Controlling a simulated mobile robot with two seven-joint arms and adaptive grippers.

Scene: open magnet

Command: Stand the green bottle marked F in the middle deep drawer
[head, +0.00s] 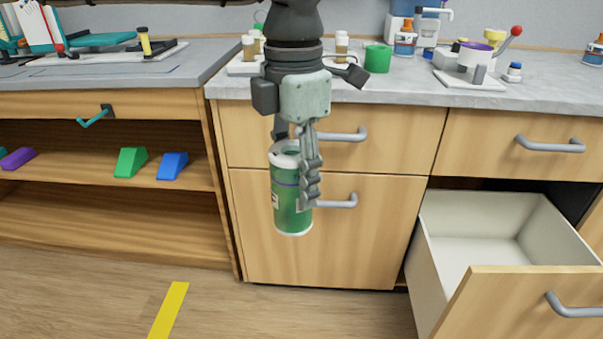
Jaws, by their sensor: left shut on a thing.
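My left gripper (299,160) points down in the middle of the head view, shut on the upper part of a green bottle (291,205) with a pale top. The bottle hangs roughly upright in front of the closed drawer fronts; its letter cannot be read. An open deep drawer (428,260) with pale inner walls is at the lower right, and the part of its floor that shows is empty. The bottle is to the left of this drawer, apart from it. My right gripper is not in view.
The grey counter (400,92) holds a green cup (378,58), small bottles and a device with a red knob (516,31). Open shelves at left hold a green wedge (131,162) and a blue wedge (173,166). Drawer handles (343,134) stick out behind the gripper.

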